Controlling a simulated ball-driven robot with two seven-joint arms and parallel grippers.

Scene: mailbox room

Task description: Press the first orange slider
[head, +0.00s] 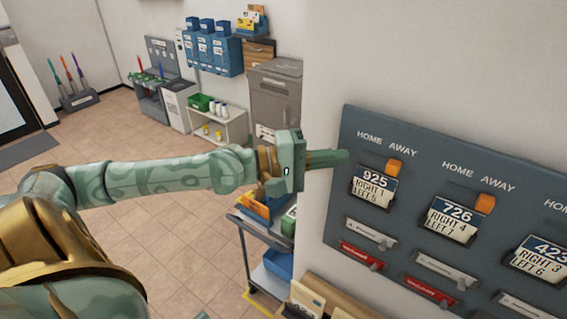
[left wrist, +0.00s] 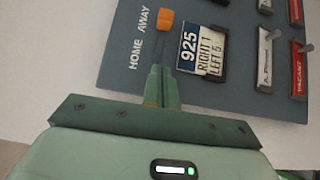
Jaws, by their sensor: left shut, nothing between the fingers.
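The first orange slider (head: 394,166) sits under the word AWAY on the wall panel (head: 352,122), above the card reading 925 (head: 375,184). It also shows in the left wrist view (left wrist: 165,18), at the far end of its dark slot. My left gripper (head: 345,156) is shut and empty, its fingertips over the left part of the panel, to the left of the slider. In the left wrist view the shut fingertips (left wrist: 160,72) point along the slot toward the slider, with a gap between them. A second orange slider (head: 485,203) is by the 726 card. My right gripper is not in view.
Below the cards are silver (head: 371,232) and red (head: 362,255) label holders with small levers. A blue-grey cart (head: 268,282) with boxes stands below my left forearm. Tiled floor (head: 160,235) is open at the left.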

